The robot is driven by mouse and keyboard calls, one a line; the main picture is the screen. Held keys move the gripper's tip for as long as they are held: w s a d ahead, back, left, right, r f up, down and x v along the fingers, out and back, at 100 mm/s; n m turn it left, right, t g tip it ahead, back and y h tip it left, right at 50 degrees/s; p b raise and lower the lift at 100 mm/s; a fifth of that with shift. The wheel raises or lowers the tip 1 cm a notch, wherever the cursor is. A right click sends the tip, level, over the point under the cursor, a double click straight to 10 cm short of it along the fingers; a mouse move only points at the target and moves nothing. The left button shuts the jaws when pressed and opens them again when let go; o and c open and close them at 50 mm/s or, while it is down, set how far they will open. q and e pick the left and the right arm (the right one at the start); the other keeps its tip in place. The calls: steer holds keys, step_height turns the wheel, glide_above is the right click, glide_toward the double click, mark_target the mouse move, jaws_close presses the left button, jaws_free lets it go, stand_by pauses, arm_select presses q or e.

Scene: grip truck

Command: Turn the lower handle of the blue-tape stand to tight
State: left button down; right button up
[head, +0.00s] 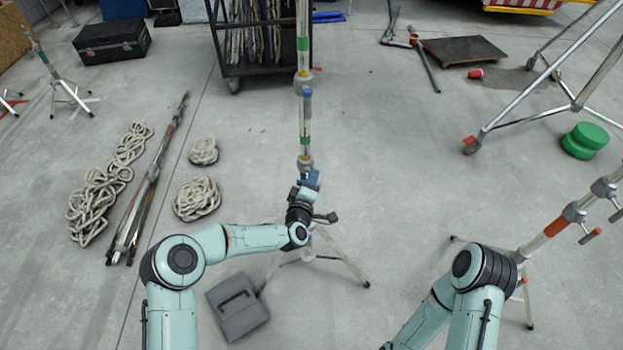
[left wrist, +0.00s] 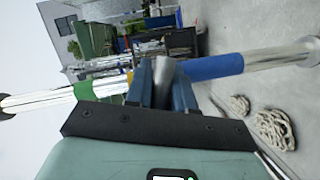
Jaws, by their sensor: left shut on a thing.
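The blue-tape stand (head: 305,122) rises upright in the middle of the head view, on tripod legs. It crosses the left wrist view sideways, with a wide blue tape band (left wrist: 215,66) right of the fingers and a green band to the left. My left gripper (head: 309,181) is at the stand's lower collar (head: 305,163). In the left wrist view its two blue-grey fingers (left wrist: 164,82) are shut on a grey piece, the lower handle. The fingers hide much of the handle, so its exact angle cannot be told. My right gripper is out of view.
An orange-banded stand (head: 558,226) is at the right, near my right arm. A grey case (head: 238,305) lies beside the tripod's left leg. Rope coils (head: 197,198) and bundled poles (head: 150,185) lie left. A black cart (head: 262,68) stands behind. Floor right of the stand is clear.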

arm_select(q)
steer(key=m+g+y+p, duration=0.1)
steer(key=m+y+p, duration=0.1)
steer(key=m, duration=0.1)
steer(key=m+g+y+p, duration=0.1)
steer(key=m+p, duration=0.1)
steer(key=m, duration=0.2)
steer(key=shift+a+y+p, duration=0.15)
steer(key=shift+y+p, duration=0.2)
steer(key=shift+y, duration=0.05)
steer(key=shift+a+f+m+y+p, duration=0.2)
steer(key=shift+m+y+p, duration=0.4)
steer(key=shift+m+p, duration=0.35)
steer(key=c, duration=1.1)
jaws_free()
steer(key=shift+o, duration=0.2)
steer(key=shift+f, duration=0.1)
steer(key=shift+s, duration=0.15)
